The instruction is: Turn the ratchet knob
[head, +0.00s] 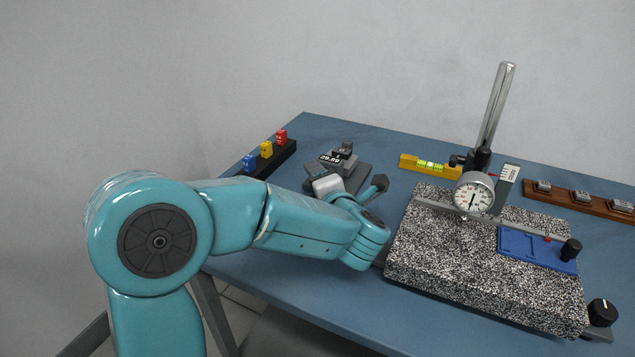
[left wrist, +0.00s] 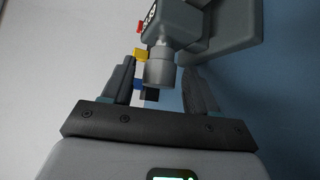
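The ratchet knob (left wrist: 159,72) is a short grey cylinder on the end of the grey micrometer (left wrist: 175,20) in the left wrist view. My left gripper (left wrist: 159,66) has its two dark fingers on either side of the knob. A gap shows on both sides, so it is open and looks apart from the knob. In the head view the micrometer (head: 345,153), with its numeric display, stands on a grey base at the table's back left. My left gripper (head: 321,178) is at its near side, partly hidden by my arm. The knob is not clear there. My right gripper is out of view.
Red, yellow and blue blocks (head: 266,150) stand in a black rack at the left table edge. A speckled granite plate (head: 430,250) with a dial gauge (head: 474,194) and stand is to the right. A yellow level (head: 430,167) and a wooden block rack (head: 590,204) lie behind.

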